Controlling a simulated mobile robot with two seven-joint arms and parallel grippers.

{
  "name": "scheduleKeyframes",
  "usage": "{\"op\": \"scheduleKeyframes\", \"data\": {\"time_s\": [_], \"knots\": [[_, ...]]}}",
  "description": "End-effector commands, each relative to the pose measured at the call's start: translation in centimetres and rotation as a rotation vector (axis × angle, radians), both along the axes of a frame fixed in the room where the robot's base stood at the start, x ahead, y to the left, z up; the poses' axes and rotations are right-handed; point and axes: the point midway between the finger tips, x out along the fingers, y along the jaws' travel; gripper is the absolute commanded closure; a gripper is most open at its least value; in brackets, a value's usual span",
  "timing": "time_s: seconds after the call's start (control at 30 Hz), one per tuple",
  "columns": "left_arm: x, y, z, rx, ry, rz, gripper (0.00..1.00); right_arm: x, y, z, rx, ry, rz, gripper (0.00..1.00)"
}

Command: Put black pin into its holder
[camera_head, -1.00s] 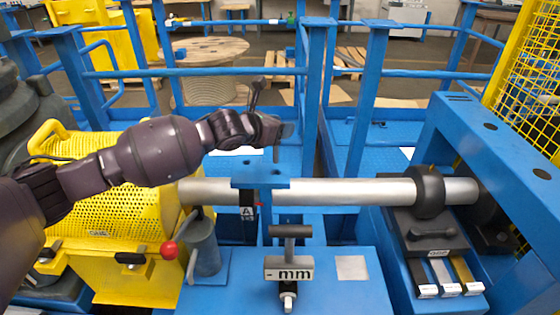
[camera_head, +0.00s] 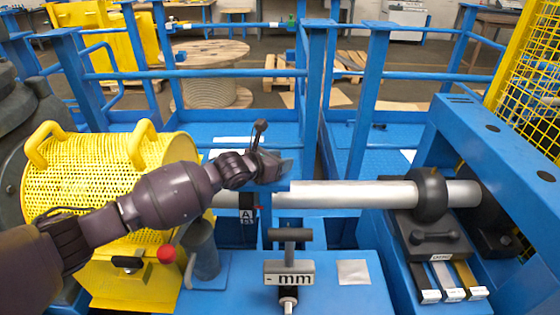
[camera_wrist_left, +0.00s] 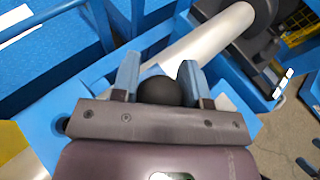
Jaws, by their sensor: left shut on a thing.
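My left gripper (camera_head: 279,168) is low over the blue holder plate in front of the grey shaft. In the left wrist view my left gripper (camera_wrist_left: 158,72) is shut on the black pin (camera_wrist_left: 160,92), whose round dark top shows between the two blue-grey fingers. The blue holder plate (camera_wrist_left: 252,127) shows at both sides behind the gripper body, with a dark hole near its left end. The pin's lower part is hidden, so I cannot tell how far it is in the holder. My right gripper is not in view.
The grey shaft (camera_head: 345,194) runs behind the holder to a black collar (camera_head: 431,194). A T-handled tool (camera_head: 290,252) stands in front on the blue bench. A yellow perforated guard (camera_head: 85,185) and a red-knobbed lever (camera_head: 166,254) are at the left.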

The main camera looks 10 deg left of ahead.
Motion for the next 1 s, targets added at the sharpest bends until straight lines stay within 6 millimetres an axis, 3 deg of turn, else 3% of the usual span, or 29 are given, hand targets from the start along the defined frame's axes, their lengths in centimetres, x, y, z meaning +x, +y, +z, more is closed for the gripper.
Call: {"op": "scheduleKeyframes", "data": {"time_s": [0.23,0.27,0.4,0.77,1.0], "knots": [[0.0,0.0,-0.3,0.001,0.001,0.000,0.87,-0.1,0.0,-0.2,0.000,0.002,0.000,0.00],[0.0,0.0,-0.4,0.001,0.002,0.000,0.56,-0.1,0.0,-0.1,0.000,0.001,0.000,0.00],[0.0,0.0,-0.3,0.001,0.001,0.000,0.35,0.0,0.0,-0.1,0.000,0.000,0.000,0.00],[0.0,0.0,0.2,-0.001,-0.001,0.000,0.34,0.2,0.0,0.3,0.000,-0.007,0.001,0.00],[-2.5,1.7,1.3,0.004,-0.001,0.000,0.34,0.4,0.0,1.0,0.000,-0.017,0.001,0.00]]}}
